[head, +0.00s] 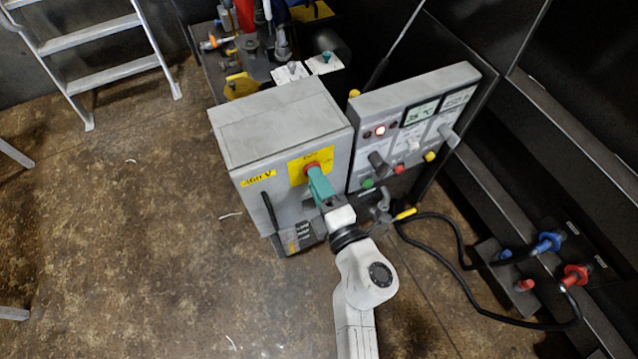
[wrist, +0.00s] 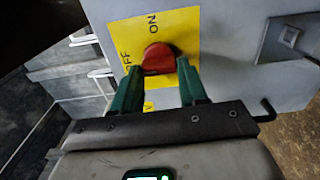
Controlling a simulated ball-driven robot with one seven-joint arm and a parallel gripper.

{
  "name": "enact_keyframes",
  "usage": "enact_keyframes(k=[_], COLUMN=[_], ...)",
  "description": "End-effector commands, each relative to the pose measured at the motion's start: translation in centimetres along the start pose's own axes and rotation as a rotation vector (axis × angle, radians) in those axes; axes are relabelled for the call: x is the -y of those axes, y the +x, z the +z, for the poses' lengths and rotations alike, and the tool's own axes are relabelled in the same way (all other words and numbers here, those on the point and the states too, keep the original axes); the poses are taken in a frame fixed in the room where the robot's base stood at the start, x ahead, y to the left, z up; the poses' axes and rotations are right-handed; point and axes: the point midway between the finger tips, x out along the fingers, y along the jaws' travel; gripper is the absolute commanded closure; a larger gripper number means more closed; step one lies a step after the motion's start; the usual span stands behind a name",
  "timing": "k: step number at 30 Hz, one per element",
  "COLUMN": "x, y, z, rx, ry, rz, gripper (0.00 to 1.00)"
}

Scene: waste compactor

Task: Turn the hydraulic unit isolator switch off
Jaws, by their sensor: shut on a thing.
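The isolator switch is a red knob (wrist: 158,58) on a yellow plate (wrist: 195,28) marked OFF and ON in the wrist view. In the head view my gripper (head: 318,182) reaches the cabinet front and hides part of the knob. Which mark the knob points to is hard to tell.
A grey control panel (head: 405,130) with a lit red lamp, buttons and small displays stands to the right of the cabinet. A black handle (head: 270,212) is on the cabinet's left front. Black hoses (head: 470,260) lie at right. A ladder (head: 95,45) stands back left.

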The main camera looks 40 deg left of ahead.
Motion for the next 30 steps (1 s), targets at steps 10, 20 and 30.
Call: enact_keyframes(k=[10, 20, 30], x=[0.2, 0.1, -0.1], y=[0.0, 0.0, -3.3], z=[-0.1, 0.0, 0.0], rx=[-0.001, -0.001, 0.003], ry=[-0.001, 0.000, 0.003], rz=[-0.003, -0.001, -0.003], gripper=[0.47, 0.32, 0.32])
